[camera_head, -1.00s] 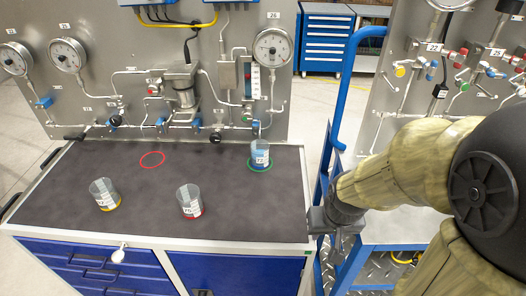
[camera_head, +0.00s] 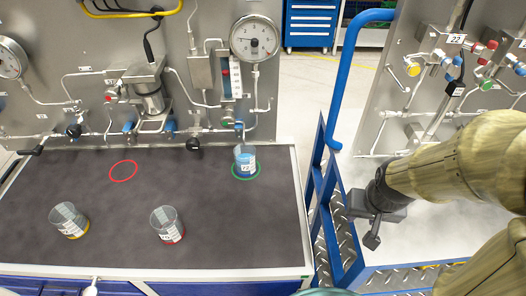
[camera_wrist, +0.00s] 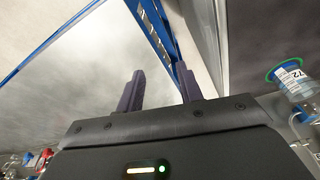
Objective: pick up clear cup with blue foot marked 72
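The clear cup with a blue foot (camera_head: 245,162) stands upright at the back right of the dark worktop, on a green ring. Its white label seems to read 72. It also shows at the right edge of the wrist view (camera_wrist: 294,82), where the label reads 72. My gripper (camera_head: 374,225) is off the worktop's right side, in front and to the right of the cup, well apart from it. In the wrist view its two dark fingers (camera_wrist: 160,75) stand apart with nothing between them.
A clear cup with a yellow foot (camera_head: 70,221) and one with a red foot (camera_head: 167,226) stand nearer the front. An empty red ring (camera_head: 124,171) lies behind them. The gauge panel (camera_head: 90,110) rises behind the worktop. A blue rail (camera_head: 338,85) stands between cup and arm.

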